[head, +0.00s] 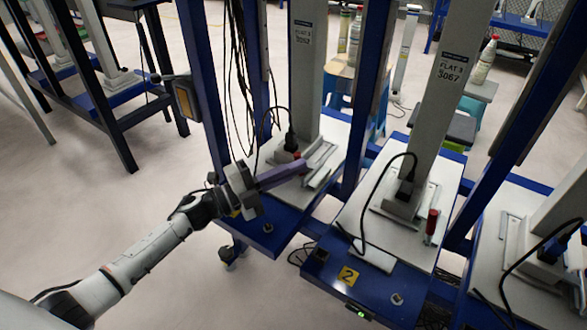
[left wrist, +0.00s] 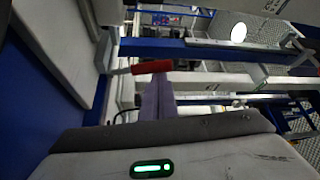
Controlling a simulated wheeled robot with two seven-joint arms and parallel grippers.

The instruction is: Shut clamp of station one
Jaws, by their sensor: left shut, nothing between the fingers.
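Station one is the left blue stand, with a white plate (head: 330,135) and a grey post (head: 307,70). Its clamp's red handle (head: 297,154) shows by the foot of the post, partly hidden behind my left gripper's fingers. My left gripper (head: 304,166) reaches over the plate with its purple fingers shut and empty. In the left wrist view the red handle (left wrist: 152,67) lies across the picture right at the tips of the fingers (left wrist: 158,85). I cannot tell whether they touch. My right gripper is not in view.
Station two (head: 348,276) stands to the right with its own red clamp handle (head: 432,222) upright. A blue upright (head: 365,95) stands between the two stations. Black cables (head: 237,60) hang left of station one's post. The floor at the left (head: 80,210) is clear.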

